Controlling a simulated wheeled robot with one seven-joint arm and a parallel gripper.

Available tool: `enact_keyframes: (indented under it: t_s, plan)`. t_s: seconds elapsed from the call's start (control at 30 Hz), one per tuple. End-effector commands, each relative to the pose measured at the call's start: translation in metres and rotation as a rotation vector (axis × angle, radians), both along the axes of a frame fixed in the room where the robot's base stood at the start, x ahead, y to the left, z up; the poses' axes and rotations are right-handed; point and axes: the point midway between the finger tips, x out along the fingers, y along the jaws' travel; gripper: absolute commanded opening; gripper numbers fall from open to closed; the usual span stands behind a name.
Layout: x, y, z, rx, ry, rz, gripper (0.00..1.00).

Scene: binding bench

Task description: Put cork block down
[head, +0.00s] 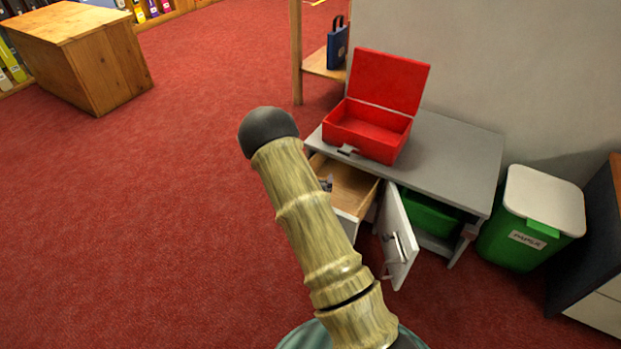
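I cannot make out a cork block anywhere in the head view. My gripper does not show clearly; my tan, jointed arm with its dark rounded end crosses the middle of the picture and hides what lies behind it. A pulled-out wooden drawer (352,187) of the grey bench (457,160) is partly covered by my arm. A small grey thing (327,183) shows at the drawer's left side, too small to identify. An open red box (368,131) stands on the bench, its lid raised and its visible inside empty.
The bench's cupboard door (396,238) stands open, with a green bin (431,213) inside. A green bin with a white lid (532,218) stands to the right. A wooden cabinet (85,55) is at the far left. Red carpet between is clear.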

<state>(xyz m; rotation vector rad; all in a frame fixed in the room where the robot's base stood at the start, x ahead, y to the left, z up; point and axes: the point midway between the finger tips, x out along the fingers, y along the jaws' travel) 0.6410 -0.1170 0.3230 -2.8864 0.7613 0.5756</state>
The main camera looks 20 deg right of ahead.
Motion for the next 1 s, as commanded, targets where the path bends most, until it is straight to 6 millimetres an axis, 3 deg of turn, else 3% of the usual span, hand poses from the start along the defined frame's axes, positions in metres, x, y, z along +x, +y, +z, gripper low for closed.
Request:
enact_keyframes:
  t_s: [0.17,0.63,1.0]
  plan:
    - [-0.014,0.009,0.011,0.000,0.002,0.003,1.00]
    - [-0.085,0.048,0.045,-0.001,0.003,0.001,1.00]
    - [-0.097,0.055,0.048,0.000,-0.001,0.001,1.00]
